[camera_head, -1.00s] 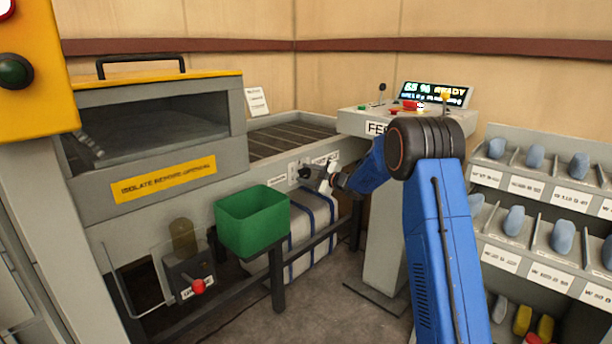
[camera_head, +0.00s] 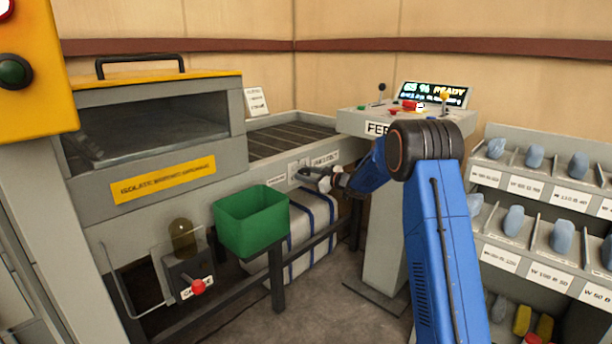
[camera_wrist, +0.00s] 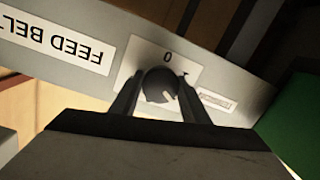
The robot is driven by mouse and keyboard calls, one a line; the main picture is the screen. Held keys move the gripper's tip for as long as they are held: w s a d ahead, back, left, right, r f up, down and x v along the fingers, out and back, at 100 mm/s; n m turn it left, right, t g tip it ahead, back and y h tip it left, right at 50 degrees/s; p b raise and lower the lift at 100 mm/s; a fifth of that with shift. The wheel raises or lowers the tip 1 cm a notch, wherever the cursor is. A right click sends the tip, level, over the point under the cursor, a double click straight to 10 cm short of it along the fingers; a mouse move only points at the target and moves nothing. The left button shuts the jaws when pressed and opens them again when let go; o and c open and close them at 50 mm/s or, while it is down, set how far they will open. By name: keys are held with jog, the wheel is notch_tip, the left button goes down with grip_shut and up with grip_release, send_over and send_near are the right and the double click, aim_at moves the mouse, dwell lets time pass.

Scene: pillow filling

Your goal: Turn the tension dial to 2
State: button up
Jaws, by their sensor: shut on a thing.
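The tension dial (camera_wrist: 161,87) is a dark round knob on a pale plate (camera_wrist: 186,75) with a "0" printed by it in the wrist view. A light notch shows on the knob's face. My gripper (camera_wrist: 160,84) is shut on the dial, one finger on each side. In the head view my gripper (camera_head: 316,176) is at the front of the grey belt frame, where it hides the dial. No "2" mark is readable, so I cannot tell the dial's exact setting.
A "FEED BELT" label (camera_wrist: 55,42) is beside the dial plate. A green bin (camera_head: 252,222) hangs close by on the left. A striped white bundle (camera_head: 312,235) lies below the belt. A control console (camera_head: 405,121) and a shelf of grey-blue pieces (camera_head: 550,190) stand right.

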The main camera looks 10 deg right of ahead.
jog(key=shift+s+a+f, duration=0.1)
jog(key=shift+f, duration=0.15)
jog(key=o, duration=1)
jog(key=shift+o, duration=0.2)
jog(key=shift+r, duration=0.15)
jog(key=v, duration=1.7)
jog(key=shift+s, duration=0.1)
